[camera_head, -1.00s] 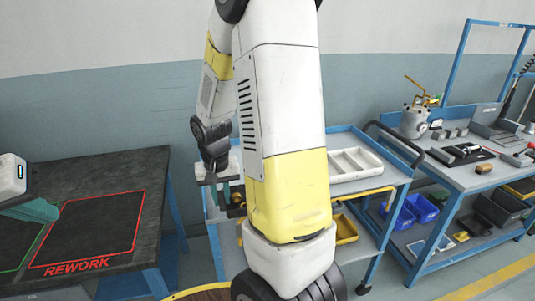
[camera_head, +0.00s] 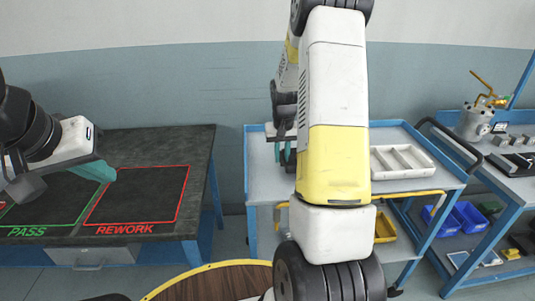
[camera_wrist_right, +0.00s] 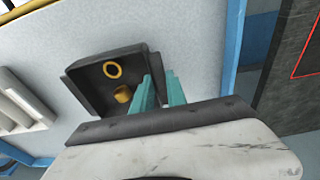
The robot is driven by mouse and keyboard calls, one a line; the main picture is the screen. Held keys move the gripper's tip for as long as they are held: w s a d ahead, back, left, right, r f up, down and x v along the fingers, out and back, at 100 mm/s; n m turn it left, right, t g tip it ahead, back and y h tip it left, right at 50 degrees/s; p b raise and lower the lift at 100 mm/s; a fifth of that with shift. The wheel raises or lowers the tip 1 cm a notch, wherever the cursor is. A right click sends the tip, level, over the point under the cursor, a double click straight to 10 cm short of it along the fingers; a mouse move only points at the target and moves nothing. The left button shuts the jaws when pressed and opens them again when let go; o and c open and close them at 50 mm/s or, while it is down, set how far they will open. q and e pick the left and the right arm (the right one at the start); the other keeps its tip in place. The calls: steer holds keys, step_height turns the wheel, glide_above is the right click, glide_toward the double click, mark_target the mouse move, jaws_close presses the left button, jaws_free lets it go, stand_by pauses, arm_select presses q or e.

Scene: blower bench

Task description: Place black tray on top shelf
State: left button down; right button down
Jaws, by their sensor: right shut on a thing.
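The black tray (camera_wrist_right: 92,80) shows in the right wrist view, with a yellow ring (camera_wrist_right: 113,69) and a small yellow cylindrical part (camera_wrist_right: 122,93) in it. My right gripper (camera_wrist_right: 160,92) is shut on the tray's near side wall. The tray is over the light top shelf (camera_wrist_right: 195,30) of the blue cart; I cannot tell whether it touches. In the head view, the top shelf (camera_head: 263,170) is partly hidden by my right arm, which covers most of the right gripper (camera_head: 286,155) and the tray. My left gripper (camera_head: 96,171) is over the dark table; its finger opening is unclear.
A white divided tray (camera_head: 402,162) stands on the cart's right part; it also shows in the wrist view (camera_wrist_right: 22,100). The dark table (camera_head: 165,140) with PASS and REWORK outlines is left of the cart. A blue workbench (camera_head: 490,165) with tools stands at right.

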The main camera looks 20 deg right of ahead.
steer(key=shift+w+d+f, duration=0.2)
steer(key=shift+d, duration=0.05)
steer(key=shift+f, duration=1.6)
steer(key=shift+f, duration=0.1)
steer(key=c, duration=1.3)
jaws_free()
steer(key=shift+c, duration=0.2)
